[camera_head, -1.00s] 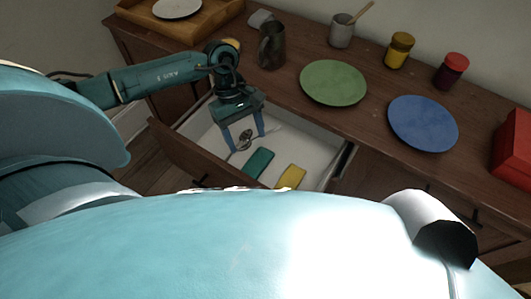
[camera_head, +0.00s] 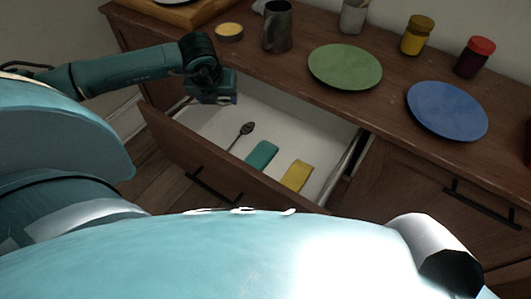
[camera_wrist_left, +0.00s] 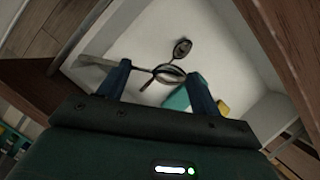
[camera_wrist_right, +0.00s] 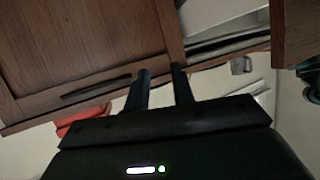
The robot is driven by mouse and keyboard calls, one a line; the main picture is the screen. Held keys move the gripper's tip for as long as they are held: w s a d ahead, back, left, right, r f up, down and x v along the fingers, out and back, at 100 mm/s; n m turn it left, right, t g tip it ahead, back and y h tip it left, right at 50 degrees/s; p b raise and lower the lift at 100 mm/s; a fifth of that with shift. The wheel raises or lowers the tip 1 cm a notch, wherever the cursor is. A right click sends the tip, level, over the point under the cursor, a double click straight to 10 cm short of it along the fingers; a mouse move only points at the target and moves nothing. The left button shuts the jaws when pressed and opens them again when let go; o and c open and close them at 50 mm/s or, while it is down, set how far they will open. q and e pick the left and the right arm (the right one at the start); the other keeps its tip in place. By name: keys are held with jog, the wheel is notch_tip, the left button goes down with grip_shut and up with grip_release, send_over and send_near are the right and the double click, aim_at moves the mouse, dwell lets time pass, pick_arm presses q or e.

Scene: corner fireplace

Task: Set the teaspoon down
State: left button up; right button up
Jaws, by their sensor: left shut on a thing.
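My left gripper (camera_wrist_left: 160,68) is shut on a teaspoon (camera_wrist_left: 170,74). In the left wrist view its bowl shows between the two fingers and its pale handle runs out past the left finger. In the head view the left gripper (camera_head: 215,96) is over the back left part of the open drawer (camera_head: 205,120); its fingers and the held teaspoon are mostly hidden there. A second, dark spoon (camera_head: 247,128) lies on the drawer floor, also seen in the left wrist view (camera_wrist_left: 182,48). My right gripper (camera_wrist_right: 162,72) has its fingers apart with nothing between them.
A teal block (camera_head: 262,153) and a yellow block (camera_head: 297,175) lie in the drawer; its floor is clear around them. On the cabinet top stand a metal mug (camera_head: 277,28), a green plate (camera_head: 345,67), a blue plate (camera_head: 447,111) and two jars.

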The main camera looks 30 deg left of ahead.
pick_arm(q)
jog(key=w+a+f+n+g+y+b, duration=0.15)
jog(key=a+n+g+b, duration=0.3)
jog(key=n, duration=0.65)
jog(key=shift+t+y, duration=0.45)
jog(key=f, duration=0.4)
jog(key=f+b, duration=0.1)
jog(key=f, duration=0.8)
jog(key=shift+a+f, duration=0.3)
jog(key=shift+a, duration=0.05)
jog(key=w+b, duration=0.1)
jog(key=w, duration=0.2)
jog(key=shift+w+d, duration=0.15)
jog(key=shift+w, duration=0.15)
jog(key=shift+w+f, duration=0.2)
jog(key=shift+f, duration=0.35)
jog(key=shift+f+b, duration=0.15)
jog(key=shift+b, duration=0.15)
jog(key=o, duration=1)
pick_arm(e)
jog(key=shift+n+y, duration=0.4)
jog(key=shift+n, duration=0.3)
jog(key=f, duration=0.1)
jog(key=a+f, duration=0.1)
jog(key=f, duration=0.3)
jog(key=shift+w+a+f, duration=0.1)
jog(key=shift+w+a, duration=0.1)
jog(key=shift+w, duration=0.1)
